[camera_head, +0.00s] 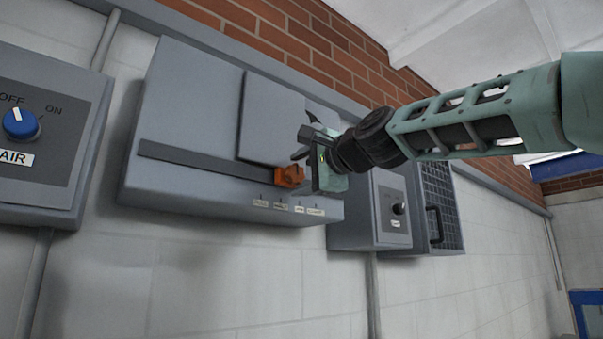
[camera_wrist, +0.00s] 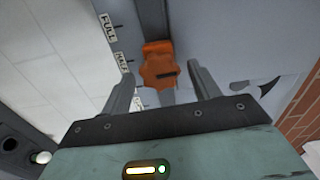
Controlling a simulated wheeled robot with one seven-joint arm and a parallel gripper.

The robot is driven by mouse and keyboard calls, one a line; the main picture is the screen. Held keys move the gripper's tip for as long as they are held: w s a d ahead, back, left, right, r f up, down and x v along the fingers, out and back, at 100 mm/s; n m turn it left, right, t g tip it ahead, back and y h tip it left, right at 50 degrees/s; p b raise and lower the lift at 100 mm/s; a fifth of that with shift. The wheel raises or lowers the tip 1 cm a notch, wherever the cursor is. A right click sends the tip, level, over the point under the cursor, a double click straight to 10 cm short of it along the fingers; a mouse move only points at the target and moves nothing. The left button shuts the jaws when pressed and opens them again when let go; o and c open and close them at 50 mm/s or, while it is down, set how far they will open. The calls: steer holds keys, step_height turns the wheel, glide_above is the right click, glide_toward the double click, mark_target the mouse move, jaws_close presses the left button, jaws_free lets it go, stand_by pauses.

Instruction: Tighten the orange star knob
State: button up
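The orange star knob (camera_wrist: 160,72) sits on an orange block on the dark rail of a grey wall box. In the wrist view it lies ahead of my gripper (camera_wrist: 163,78), roughly centred between the two spread fingers. The fingers are open and do not appear to touch it. In the head view the orange knob (camera_head: 289,176) shows just left of my gripper (camera_head: 300,155), which partly covers that area. The rail (camera_head: 205,170) runs left from the knob.
A grey plate (camera_head: 272,118) stands out above the rail. Small labels (camera_head: 279,206) line the box's lower edge; the wrist view shows one reading FULL (camera_wrist: 108,27). A box with a blue AIR knob (camera_head: 20,123) is at left; another box with a black knob (camera_head: 398,209) is at right.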

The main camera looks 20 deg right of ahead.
steer(key=b+v, duration=1.3)
steer(key=v, duration=0.4)
steer(key=shift+s, duration=0.2)
stand_by(0.3)
